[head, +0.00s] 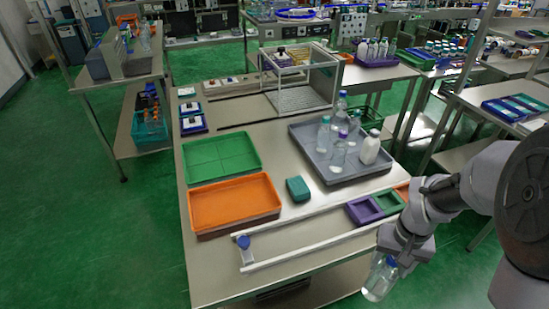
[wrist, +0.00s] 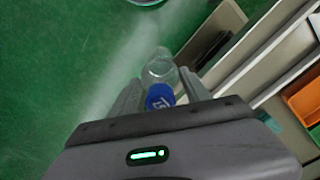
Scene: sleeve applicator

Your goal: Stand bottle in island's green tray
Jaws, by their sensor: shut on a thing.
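My gripper (head: 405,238) is shut on a clear bottle with a blue cap (head: 378,279) at the lower right of the head view. The bottle hangs tilted beside the island's right front corner, over the floor. In the wrist view the bottle (wrist: 160,70) sits between the two fingers (wrist: 158,92), its blue cap toward the camera. The green tray (head: 222,159) lies empty on the left side of the island (head: 270,145), well left of my gripper.
An orange tray (head: 235,203) sits in front of the green one. A grey tray (head: 318,165) with several bottles stands at the right. A teal block (head: 298,189), a rail (head: 310,240) with a blue-capped item, and small purple (head: 364,210) and green bins lie nearer the front.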

